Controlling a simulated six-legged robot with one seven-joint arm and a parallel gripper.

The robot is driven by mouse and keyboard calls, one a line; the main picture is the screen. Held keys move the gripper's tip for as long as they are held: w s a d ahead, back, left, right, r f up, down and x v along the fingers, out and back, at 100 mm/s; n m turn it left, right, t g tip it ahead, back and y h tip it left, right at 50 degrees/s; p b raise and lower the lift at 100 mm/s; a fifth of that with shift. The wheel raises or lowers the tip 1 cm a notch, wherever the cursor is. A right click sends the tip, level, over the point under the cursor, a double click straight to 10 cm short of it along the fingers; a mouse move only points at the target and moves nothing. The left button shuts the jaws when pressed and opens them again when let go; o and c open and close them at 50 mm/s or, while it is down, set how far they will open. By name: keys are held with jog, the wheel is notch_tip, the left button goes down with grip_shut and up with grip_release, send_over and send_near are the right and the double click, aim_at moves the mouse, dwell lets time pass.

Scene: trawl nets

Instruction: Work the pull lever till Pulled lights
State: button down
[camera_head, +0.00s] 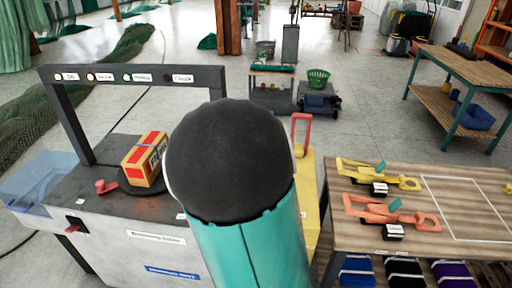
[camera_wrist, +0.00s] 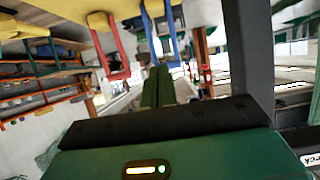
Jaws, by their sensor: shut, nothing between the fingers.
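In the head view, a red U-shaped lever handle (camera_head: 301,130) rises from a yellow housing (camera_head: 307,185) right of my arm, which hides part of it. In the wrist view, a red U-shaped handle (camera_wrist: 117,62) and a blue one (camera_wrist: 152,30) hang from yellow bodies at the top. My gripper (camera_wrist: 157,86) shows there as green fingers shut together, apart from the red handle; its gap to the blue one is unclear. My arm hides the gripper in the head view. A row of small labelled lamps (camera_head: 127,77) crosses the dark frame; one looks green, but its label is too small to read surely.
The grey machine (camera_head: 130,262) carries a red-yellow box (camera_head: 146,159), a red knob (camera_head: 103,187) and a small red front lever (camera_head: 74,228). A wooden table (camera_head: 345,240) at right holds yellow (camera_head: 355,168) and orange (camera_head: 375,212) tools. Open floor lies behind.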

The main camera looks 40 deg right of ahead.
jog(key=shift+s+a, duration=0.65)
jog(key=shift+a, duration=0.2)
dwell(0.9)
